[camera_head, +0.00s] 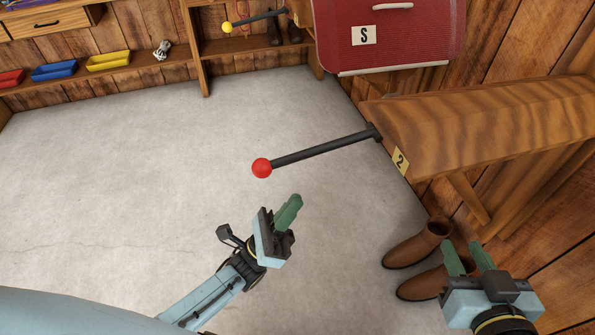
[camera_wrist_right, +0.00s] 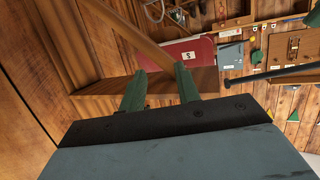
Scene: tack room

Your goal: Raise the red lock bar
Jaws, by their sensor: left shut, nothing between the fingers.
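The red lock bar (camera_head: 320,149) is a dark bar with a red ball (camera_head: 262,168) on its free end. It runs from the front of the wooden rack marked 2 (camera_head: 480,115) out to the left, over the floor. A dark bar (camera_wrist_right: 285,73), probably the same one, shows at the right of the right wrist view. My left gripper (camera_head: 295,200) is shut and empty, below and right of the red ball in the picture, apart from the bar. My right gripper (camera_head: 464,246) is open and empty, near the boots below the rack; its fingers also show in the wrist view (camera_wrist_right: 160,70).
Brown boots (camera_head: 418,243) stand on the floor below the rack. A red case marked S (camera_head: 390,40) is behind the rack. Another bar with a yellow ball (camera_head: 228,27) is at the back. Coloured trays (camera_head: 108,61) sit on a low shelf. The floor (camera_head: 130,170) at left is clear.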

